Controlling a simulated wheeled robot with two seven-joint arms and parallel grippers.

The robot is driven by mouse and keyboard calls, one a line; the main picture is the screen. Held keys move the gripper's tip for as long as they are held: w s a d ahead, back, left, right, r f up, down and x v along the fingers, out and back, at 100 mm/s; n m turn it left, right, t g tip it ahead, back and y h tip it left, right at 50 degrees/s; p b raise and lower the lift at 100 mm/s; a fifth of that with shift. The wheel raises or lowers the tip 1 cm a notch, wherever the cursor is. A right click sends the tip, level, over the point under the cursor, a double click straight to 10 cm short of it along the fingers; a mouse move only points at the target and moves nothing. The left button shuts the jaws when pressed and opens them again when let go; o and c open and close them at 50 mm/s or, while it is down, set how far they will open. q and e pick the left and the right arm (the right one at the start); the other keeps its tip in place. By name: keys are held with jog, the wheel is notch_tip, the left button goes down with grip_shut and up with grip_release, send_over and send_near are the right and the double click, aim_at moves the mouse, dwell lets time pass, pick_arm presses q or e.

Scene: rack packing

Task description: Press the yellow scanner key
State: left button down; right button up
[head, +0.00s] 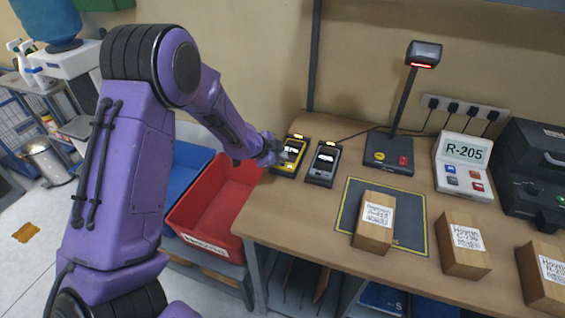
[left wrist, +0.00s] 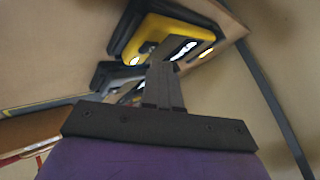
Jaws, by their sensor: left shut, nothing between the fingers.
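A yellow handheld scanner (head: 279,164) lies in a dark cradle at the table's back left corner, its lit screen facing up. In the left wrist view the yellow scanner (left wrist: 160,35) is just beyond my fingertips. My left gripper (head: 277,148) is shut and empty, right at the left side of that scanner. I cannot tell whether it touches it. A stand scanner (head: 388,152) with a glowing red head has a round yellow key (head: 379,156) and a red key on its base. My gripper is well left of that base. My right gripper is not in view.
A grey handheld (head: 323,164) sits beside the yellow one. A label unit (head: 463,152) and black printer (head: 535,165) stand right. Cartons (head: 374,222) (head: 464,245) (head: 543,279) are in front, one on a dark mat (head: 410,205). A red bin (head: 213,203) is below my arm.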

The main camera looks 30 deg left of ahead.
pick_arm(q)
jog(key=shift+f, duration=0.45)
dwell(0.3)
jog(key=shift+r+p, duration=0.55)
jog(key=shift+p, duration=0.1)
jog(key=shift+f, duration=0.1)
